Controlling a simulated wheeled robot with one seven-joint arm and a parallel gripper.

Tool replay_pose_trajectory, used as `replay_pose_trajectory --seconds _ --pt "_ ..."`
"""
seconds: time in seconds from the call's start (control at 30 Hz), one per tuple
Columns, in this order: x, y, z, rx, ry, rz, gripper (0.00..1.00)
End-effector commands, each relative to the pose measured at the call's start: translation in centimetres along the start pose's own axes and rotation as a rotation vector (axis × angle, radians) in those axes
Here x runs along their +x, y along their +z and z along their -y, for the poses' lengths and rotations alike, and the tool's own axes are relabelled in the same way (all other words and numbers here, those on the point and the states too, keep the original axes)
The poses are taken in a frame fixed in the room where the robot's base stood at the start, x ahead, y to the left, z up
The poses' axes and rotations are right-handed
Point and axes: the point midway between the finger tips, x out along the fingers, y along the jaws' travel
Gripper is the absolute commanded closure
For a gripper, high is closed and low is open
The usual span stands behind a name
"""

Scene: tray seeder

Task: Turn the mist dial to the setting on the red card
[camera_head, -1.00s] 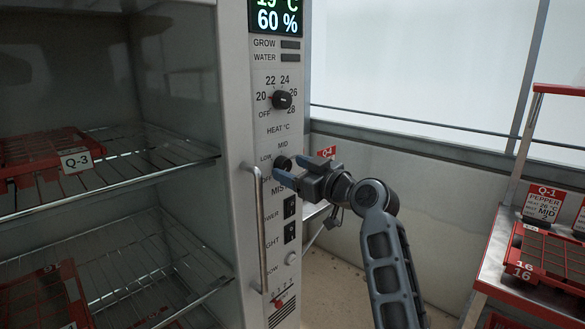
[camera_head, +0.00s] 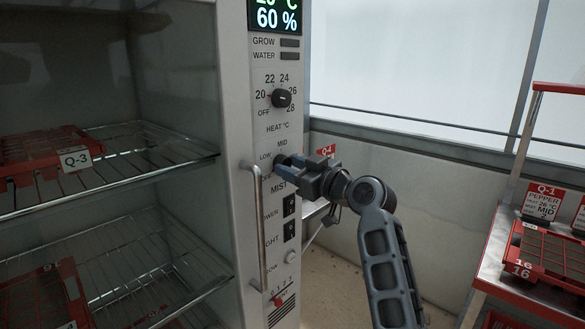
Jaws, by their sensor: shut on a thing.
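The mist dial (camera_head: 280,160) is a small dark knob on the panel, above the word MIST, with LOW at its left and MID above it. My gripper (camera_head: 285,165) is shut on the dial, coming in from the right. The fingers cover most of the dial, so I cannot tell where its pointer stands. The OFF mark is partly hidden. The red card (camera_head: 543,202) is on the shelf at the right. It reads Q-1, PEPPER, 26 °C and MID.
The heat dial (camera_head: 281,98) is just above, below a lit display (camera_head: 277,17) showing 60 %. A vertical door handle (camera_head: 259,225) stands close left of my gripper. Switches (camera_head: 289,205) are below. Open floor lies to the right of the cabinet.

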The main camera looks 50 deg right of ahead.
Motion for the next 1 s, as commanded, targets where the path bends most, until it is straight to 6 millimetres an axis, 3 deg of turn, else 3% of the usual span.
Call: replay_pose_trajectory --seconds 0.37,1.0 --pt "0.0 -0.18 -0.09 0.112 -0.002 0.01 0.89" --pt "0.02 -0.46 -0.25 0.687 -0.011 0.059 0.89"
